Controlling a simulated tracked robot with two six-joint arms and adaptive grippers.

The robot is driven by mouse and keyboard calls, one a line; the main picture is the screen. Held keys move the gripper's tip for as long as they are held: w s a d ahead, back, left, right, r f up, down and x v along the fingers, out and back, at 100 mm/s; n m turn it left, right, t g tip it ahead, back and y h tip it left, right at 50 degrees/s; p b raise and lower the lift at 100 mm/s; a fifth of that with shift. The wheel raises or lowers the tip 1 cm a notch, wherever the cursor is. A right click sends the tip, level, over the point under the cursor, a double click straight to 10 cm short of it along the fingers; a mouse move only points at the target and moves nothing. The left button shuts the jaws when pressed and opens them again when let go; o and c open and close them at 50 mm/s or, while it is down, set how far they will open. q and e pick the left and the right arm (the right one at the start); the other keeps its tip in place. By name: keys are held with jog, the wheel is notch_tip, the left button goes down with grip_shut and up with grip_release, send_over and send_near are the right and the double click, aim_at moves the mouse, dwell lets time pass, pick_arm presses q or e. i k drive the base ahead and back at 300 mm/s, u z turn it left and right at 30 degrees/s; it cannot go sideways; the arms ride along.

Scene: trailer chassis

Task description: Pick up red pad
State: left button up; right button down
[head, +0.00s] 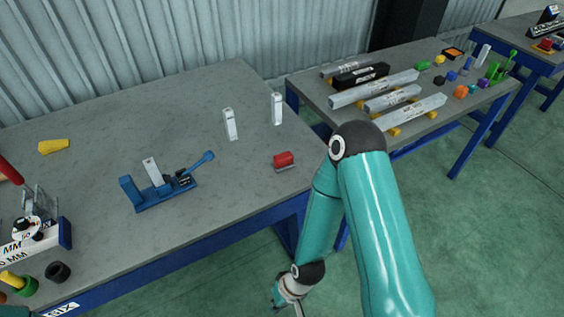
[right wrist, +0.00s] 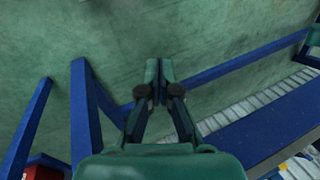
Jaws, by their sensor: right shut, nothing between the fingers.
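The red pad (head: 284,158) is a small red block on a thin grey plate. It lies near the right front edge of the grey workbench (head: 225,190) in the head view. My right gripper (head: 287,308) hangs low in front of the bench, below its top and well apart from the pad. In the right wrist view my right gripper (right wrist: 158,72) is shut and empty, with green floor beyond its fingertips. The pad does not show clearly in that view. My left gripper is not in view.
A yellow piece (head: 53,146) lies at the far left. A second table (head: 340,118) carries metal bars. Blue frame beams (right wrist: 85,105) flank my gripper.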

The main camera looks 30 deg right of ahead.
aim_at(283, 161)
jog(key=z, duration=1.05)
jog(key=i, duration=0.15)
jog(key=u, duration=2.75)
jog(key=k, duration=1.2)
jog(key=z, duration=1.15)
jog(key=i, duration=1)
jog(key=u, duration=0.05)
